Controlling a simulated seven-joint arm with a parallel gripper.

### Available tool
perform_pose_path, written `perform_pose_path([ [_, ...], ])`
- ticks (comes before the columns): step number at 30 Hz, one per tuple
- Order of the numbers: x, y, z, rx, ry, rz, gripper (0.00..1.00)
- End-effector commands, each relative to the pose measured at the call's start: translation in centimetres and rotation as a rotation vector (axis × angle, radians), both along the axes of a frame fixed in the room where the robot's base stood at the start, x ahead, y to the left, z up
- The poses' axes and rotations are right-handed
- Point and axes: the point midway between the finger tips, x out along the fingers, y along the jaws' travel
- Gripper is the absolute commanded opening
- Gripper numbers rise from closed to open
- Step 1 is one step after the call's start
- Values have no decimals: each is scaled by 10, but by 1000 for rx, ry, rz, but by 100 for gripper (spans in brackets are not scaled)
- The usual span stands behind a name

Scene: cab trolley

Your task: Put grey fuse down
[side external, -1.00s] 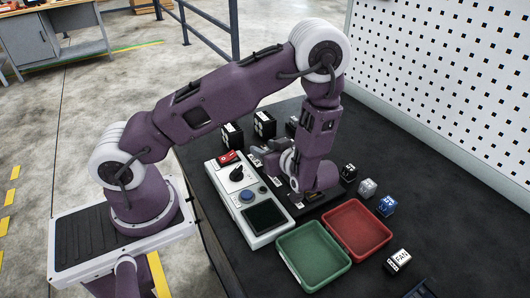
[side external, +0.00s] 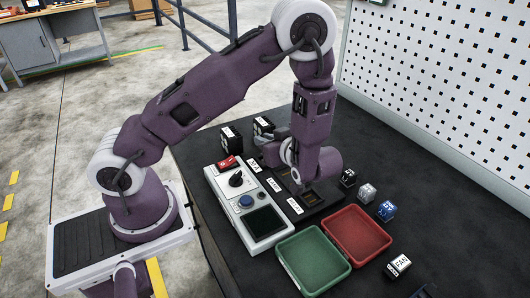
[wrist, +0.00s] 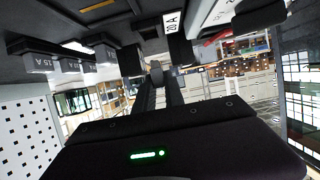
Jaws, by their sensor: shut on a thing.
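My gripper (side external: 279,149) is beyond my wrist in the side view, raised above the black slotted block (side external: 316,210). Its fingers also show in the wrist view (wrist: 156,70). They are shut on a small grey piece, seemingly the grey fuse (wrist: 156,73); its shape and label are hard to make out. The block has dark slots with white labels beside them, and a 20 A label (wrist: 173,23) shows in the wrist view. My arm hides part of the block, so I cannot tell what sits in every slot.
A red tray (side external: 387,238) and green tray (side external: 343,275) lie in front, near a FAN relay (side external: 398,265). A control box (side external: 232,200) stands left; black relays (side external: 231,138) stand behind.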

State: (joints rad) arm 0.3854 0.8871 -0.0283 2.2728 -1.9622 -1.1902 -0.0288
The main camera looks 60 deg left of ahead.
Motion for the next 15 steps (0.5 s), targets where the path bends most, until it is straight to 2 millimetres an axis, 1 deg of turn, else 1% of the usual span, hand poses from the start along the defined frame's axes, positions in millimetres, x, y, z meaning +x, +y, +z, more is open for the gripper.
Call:
perform_pose_path([
  [1,0,0,13,-1,-6,0,0],
  [3,0,0,29,-1,-4,1,0],
  [6,1,-1,45,1,-3,-8,0],
  [8,6,-6,51,6,-3,-50,0],
  [11,23,-24,52,15,-9,-192,0],
  [15,47,-63,45,18,-10,-429,0],
])
